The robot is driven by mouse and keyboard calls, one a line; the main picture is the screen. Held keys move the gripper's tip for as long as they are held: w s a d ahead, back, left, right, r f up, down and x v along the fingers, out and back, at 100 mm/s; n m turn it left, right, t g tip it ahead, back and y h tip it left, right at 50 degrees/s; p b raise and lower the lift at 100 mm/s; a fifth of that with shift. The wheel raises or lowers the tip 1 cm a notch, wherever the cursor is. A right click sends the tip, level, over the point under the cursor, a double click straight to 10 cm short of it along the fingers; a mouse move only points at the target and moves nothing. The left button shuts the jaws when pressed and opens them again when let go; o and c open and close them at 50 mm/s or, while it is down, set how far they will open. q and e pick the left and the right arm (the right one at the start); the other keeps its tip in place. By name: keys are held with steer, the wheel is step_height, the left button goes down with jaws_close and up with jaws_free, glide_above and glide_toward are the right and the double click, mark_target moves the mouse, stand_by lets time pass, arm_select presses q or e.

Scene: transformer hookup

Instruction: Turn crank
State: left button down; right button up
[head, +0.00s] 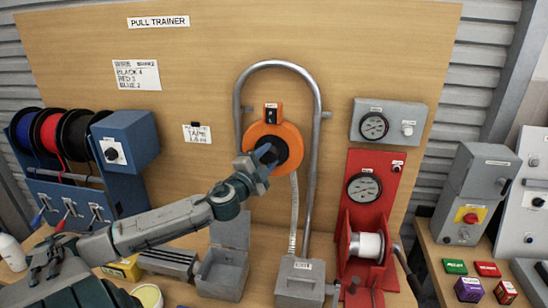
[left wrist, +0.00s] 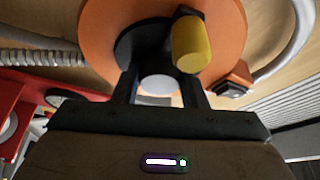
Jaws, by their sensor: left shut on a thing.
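An orange round reel (head: 290,136) with a dark hub is mounted on the wooden board, inside a bent grey metal pipe (head: 316,110). My left gripper (head: 265,156) reaches in from the left, at the reel's hub, and hides most of the crank in the head view. In the left wrist view, the orange reel (left wrist: 105,22) fills the top. The exact contact is partly hidden. My right gripper is out of view.
A pale ribbed strip (head: 294,215) hangs below the reel toward a grey box (head: 300,280). A red winch unit (head: 366,205) stands to the right. A blue rack with wire spools (head: 75,135) is at left. An open grey box (head: 222,268) sits beneath my arm.

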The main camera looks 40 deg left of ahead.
arm_select(q)
steer(key=shift+r+m+p, duration=0.1)
steer(key=shift+m+p, duration=0.25)
steer(key=shift+m, duration=0.15)
steer(key=shift+m+h, duration=0.3)
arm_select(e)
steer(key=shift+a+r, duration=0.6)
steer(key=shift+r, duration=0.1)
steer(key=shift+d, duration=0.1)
arm_select(q)
steer(key=c, duration=0.9)
jaws_free()
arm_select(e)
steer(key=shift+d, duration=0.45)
arm_select(q)
steer(key=shift+s, duration=0.15)
